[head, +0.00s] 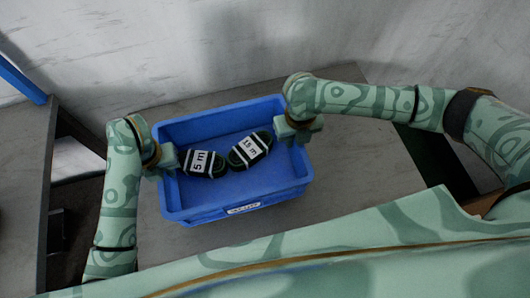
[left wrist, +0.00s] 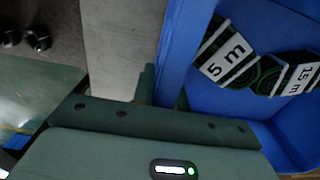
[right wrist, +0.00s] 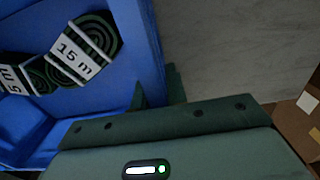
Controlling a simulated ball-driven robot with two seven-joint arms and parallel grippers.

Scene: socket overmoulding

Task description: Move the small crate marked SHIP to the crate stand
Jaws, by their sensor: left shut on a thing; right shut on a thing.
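The small blue crate (head: 235,199) is in the middle of the head view, with a white label (head: 243,208) on its near side, too small to read surely. Two dark green cable coils lie in it, one marked 5 m (head: 203,163) and one marked 15 m (head: 250,149). My left gripper (head: 167,162) is shut on the crate's left wall, and my right gripper (head: 297,128) is shut on its right wall. The crate's walls also show between my fingers in the left wrist view (left wrist: 176,60) and right wrist view (right wrist: 150,50). I cannot tell whether the crate rests or hangs.
A grey worktop (head: 368,170) lies under and right of the crate, with free room on the right. Another grey surface (head: 22,170) with a blue post (head: 22,80) is at the left, across a dark gap. A pale wall (head: 150,50) stands behind.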

